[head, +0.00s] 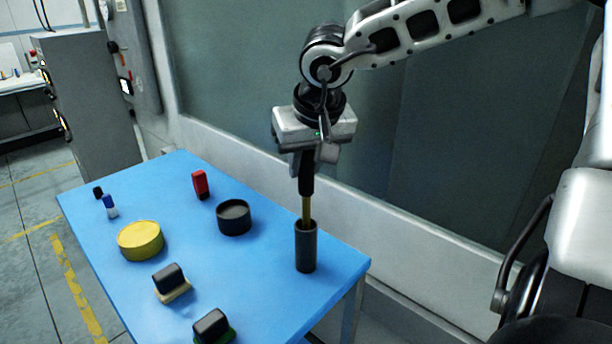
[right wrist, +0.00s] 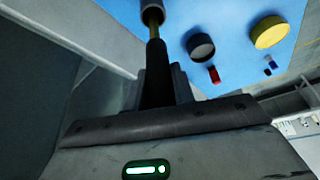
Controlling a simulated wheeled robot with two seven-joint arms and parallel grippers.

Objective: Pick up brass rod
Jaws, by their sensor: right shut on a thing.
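The brass rod (head: 306,208) stands upright, with a dark upper part just under my right gripper. Its lower end is inside the mouth of a dark upright cylinder (head: 305,248) near the right corner of the blue table; how deep it reaches is hidden. My right gripper (head: 306,172) is above the cylinder, pointing down, shut on the dark upper part of the rod. In the right wrist view, this dark part runs out from between the fingers (right wrist: 157,85), and the brass length (right wrist: 152,18) shows beyond it. My left gripper is not in view.
The blue table (head: 258,285) also holds a dark round container (head: 234,218), a yellow round one (head: 140,240), a red block (head: 200,185), a small blue-and-white item (head: 110,206), and two dark-topped blocks (head: 170,280) (head: 211,326) at the front. A wall ledge (head: 400,260) runs behind.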

